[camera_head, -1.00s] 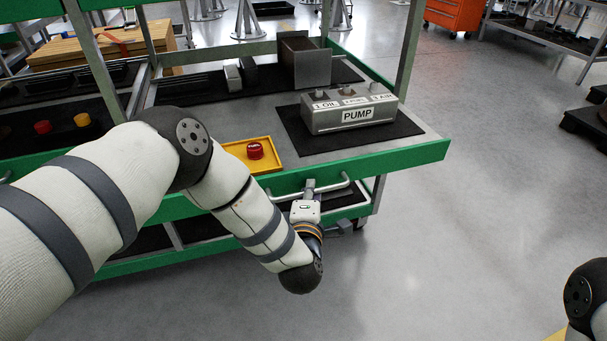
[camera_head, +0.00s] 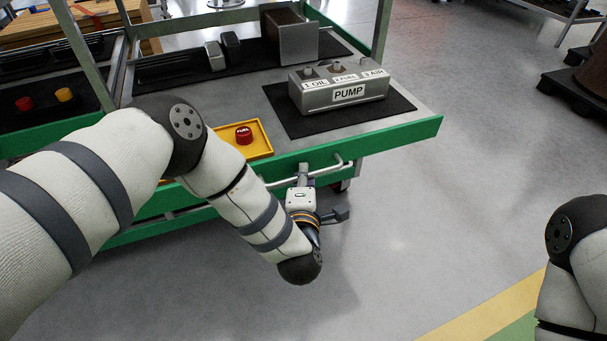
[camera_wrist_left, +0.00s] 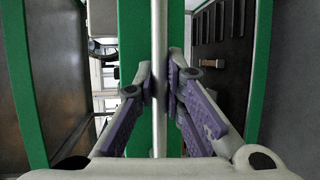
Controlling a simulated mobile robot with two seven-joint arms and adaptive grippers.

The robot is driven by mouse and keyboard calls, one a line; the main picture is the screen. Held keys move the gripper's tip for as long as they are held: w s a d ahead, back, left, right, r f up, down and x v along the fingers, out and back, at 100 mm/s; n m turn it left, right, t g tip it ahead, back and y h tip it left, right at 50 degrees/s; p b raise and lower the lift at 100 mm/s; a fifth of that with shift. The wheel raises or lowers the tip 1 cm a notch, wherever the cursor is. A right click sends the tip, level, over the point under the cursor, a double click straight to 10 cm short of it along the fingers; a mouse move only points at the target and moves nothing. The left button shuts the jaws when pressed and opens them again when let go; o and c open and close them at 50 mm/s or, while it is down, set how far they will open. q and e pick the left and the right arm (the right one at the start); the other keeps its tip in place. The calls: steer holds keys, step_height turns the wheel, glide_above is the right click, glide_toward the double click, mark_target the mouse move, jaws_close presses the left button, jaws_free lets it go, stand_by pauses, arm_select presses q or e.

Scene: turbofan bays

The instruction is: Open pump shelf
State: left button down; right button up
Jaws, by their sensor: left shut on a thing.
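The green-edged shelf unit (camera_head: 420,132) stands ahead, with a grey box labelled PUMP (camera_head: 340,98) on its top. A pale tubular handle (camera_head: 332,169) runs along its front, just below the top green edge. My left gripper (camera_head: 303,174) is at this handle. In the left wrist view the handle bar (camera_wrist_left: 159,45) passes between the fingers, and the left gripper (camera_wrist_left: 160,88) is shut on it. A green beam lies right behind the bar there. How far the shelf is out is hard to tell. My right gripper is out of frame; only part of that arm shows.
A yellow tray (camera_head: 259,146) with a red FUEL knob (camera_head: 243,134) sits left of the PUMP box. Red and yellow knobs (camera_head: 64,95) are further left. A dark pallet (camera_head: 575,95) stands at the right. The floor (camera_head: 430,210) in front is clear.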

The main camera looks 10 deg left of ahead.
arm_select(q)
steer(key=c, duration=1.9)
jaws_free()
steer(key=v, duration=1.2)
steer(key=shift+r, duration=0.1)
steer(key=s+a+f+m+g+h+p, duration=0.25)
steer(key=s+f+m+g, duration=0.35)
steer(key=s, duration=0.3)
steer(key=s+a+f+m+g+h+p, duration=0.1)
steer(key=s+a+f+m+g+h, duration=0.15)
steer(key=s+f+m+g, duration=0.4)
steer(key=s+a+r+m+g, duration=0.1)
steer(key=s+a+m+g, duration=0.1)
steer(key=s, duration=0.5)
steer(key=s+a+r+m+g+y, duration=0.1)
steer(key=s+a+m+g, duration=0.1)
steer(key=s, duration=0.5)
steer(key=s+a+r+m+g+y+p, duration=0.1)
steer(key=s+a+m+g, duration=0.1)
steer(key=s+a+m, duration=0.2)
steer(key=shift+s+a+r, duration=0.1)
steer(key=shift+s+r, duration=0.1)
steer(key=shift+s, duration=0.7)
steer(key=shift+s+a+r, duration=0.1)
steer(key=shift+s+r, duration=0.05)
steer(key=shift+s, duration=0.8)
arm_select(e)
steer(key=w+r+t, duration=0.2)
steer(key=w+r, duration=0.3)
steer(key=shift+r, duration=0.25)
